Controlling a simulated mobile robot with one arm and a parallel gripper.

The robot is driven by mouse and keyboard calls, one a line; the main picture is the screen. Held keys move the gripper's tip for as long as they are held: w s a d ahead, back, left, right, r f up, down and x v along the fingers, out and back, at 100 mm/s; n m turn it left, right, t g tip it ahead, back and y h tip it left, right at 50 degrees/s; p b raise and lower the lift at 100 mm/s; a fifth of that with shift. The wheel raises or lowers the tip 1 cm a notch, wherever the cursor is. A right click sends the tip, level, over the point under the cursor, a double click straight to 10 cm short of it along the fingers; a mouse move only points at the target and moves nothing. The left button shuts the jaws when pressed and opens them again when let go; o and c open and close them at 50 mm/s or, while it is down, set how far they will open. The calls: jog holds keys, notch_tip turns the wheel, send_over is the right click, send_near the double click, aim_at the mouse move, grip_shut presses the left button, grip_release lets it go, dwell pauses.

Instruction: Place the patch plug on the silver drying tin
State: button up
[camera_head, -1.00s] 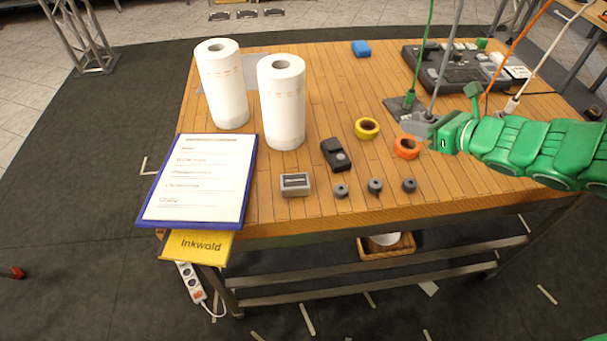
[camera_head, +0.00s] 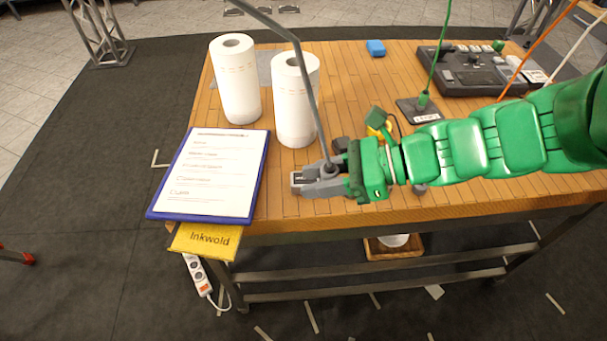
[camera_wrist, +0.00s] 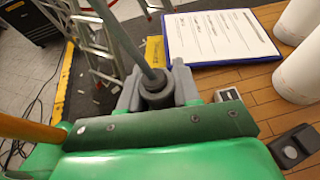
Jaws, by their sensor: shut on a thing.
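The patch plug (camera_head: 331,169) is a dark grey piece with a thick grey cable rising from it. My gripper (camera_head: 318,184) is shut on it, above the table's front part, over the small grey box. The wrist view shows the plug (camera_wrist: 157,90) between the two grey fingers of my gripper (camera_wrist: 156,96). A flat silver-grey sheet, seemingly the silver drying tin (camera_head: 264,66), lies at the back left, partly hidden behind the paper rolls. It stands well away from my gripper.
Two upright paper rolls (camera_head: 236,85) (camera_head: 293,105) stand between my gripper and the silver sheet. A clipboard (camera_head: 210,175) lies at the left edge. The small grey box (camera_head: 297,180) is partly covered by my gripper. A black console (camera_head: 480,72) stands at the back right.

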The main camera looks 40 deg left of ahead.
jog(key=w+a+f, duration=0.4)
jog(key=w+a, duration=0.1)
jog(key=a, duration=0.2)
send_over(298, 178)
jog(key=shift+f, duration=4.45)
jog(key=shift+f, duration=0.15)
jog(key=o, duration=1)
jog(key=shift+o, duration=0.2)
jog(key=shift+r, duration=0.2)
jog(key=v, duration=1.2)
